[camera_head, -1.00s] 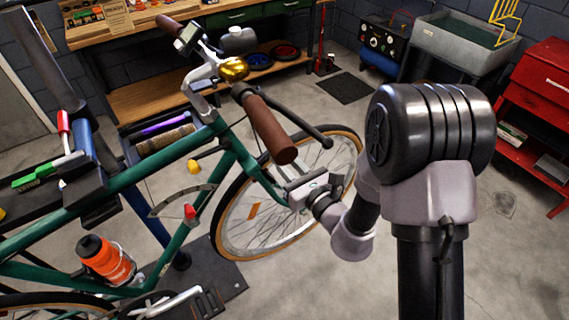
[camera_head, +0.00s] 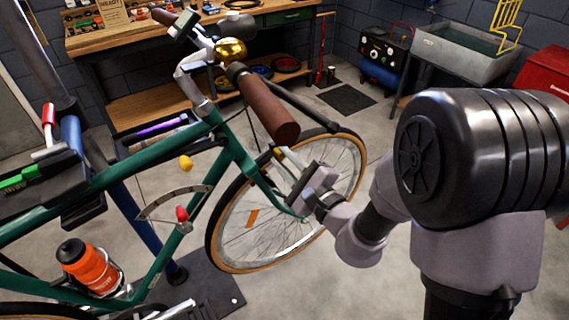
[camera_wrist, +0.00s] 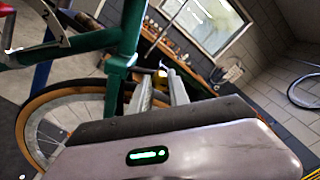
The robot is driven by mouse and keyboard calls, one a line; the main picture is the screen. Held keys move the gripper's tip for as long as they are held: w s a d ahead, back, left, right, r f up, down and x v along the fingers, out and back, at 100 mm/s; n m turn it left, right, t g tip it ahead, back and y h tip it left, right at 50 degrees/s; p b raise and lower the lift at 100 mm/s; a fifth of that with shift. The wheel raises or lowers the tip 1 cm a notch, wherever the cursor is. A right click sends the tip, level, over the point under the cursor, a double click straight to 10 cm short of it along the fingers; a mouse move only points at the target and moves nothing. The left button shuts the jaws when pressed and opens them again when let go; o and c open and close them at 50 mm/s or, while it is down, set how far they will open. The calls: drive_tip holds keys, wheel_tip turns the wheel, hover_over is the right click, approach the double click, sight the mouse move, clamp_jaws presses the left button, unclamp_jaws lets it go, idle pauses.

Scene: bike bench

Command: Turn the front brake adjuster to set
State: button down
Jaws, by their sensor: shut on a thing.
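My gripper (camera_head: 282,153) reaches in from the right beside the front fork and wheel, its body tilted, its fingers pointing up and left. In the wrist view its two fingers (camera_wrist: 160,88) stand close together with a small yellow part (camera_wrist: 162,76) at their tips. I take this part to be the front brake adjuster; the fingers hide much of it and its setting cannot be read. The green bicycle (camera_head: 232,150) is held upright, with its fork and head tube (camera_wrist: 120,62) left of the fingers in the wrist view.
The brown handlebar grip (camera_head: 268,108) is just above my gripper, with the front wheel (camera_head: 240,235) below. A workbench (camera_head: 120,40) stands behind.

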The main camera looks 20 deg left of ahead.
drive_tip(key=shift+n, duration=1.6)
drive_tip(key=c, duration=1.3)
unclamp_jaws()
drive_tip(key=shift+o, duration=0.2)
